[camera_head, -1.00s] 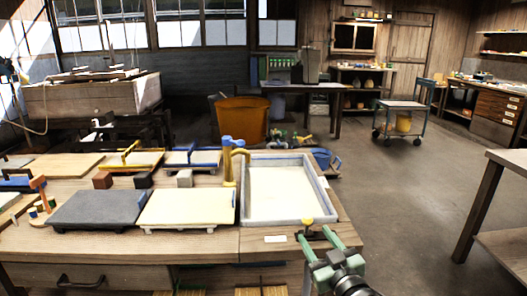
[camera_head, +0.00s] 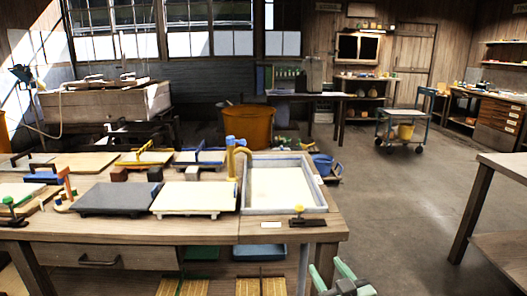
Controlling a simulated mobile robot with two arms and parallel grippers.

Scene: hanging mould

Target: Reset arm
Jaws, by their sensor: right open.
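My right gripper (camera_head: 331,273) shows at the bottom edge, right of centre. Its two green fingers are apart with nothing between them. It is in front of the wooden workbench (camera_head: 200,231) and appears lower than the bench top, clear of it. Most of my right arm is cut off by the frame. My left gripper is not in view.
A pale shallow tray (camera_head: 282,212) sits on the bench's right side. A grey board (camera_head: 117,199) and a cream board (camera_head: 194,198) lie left of it. Another table (camera_head: 505,164) stands at the right edge. The floor (camera_head: 400,210) between is clear.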

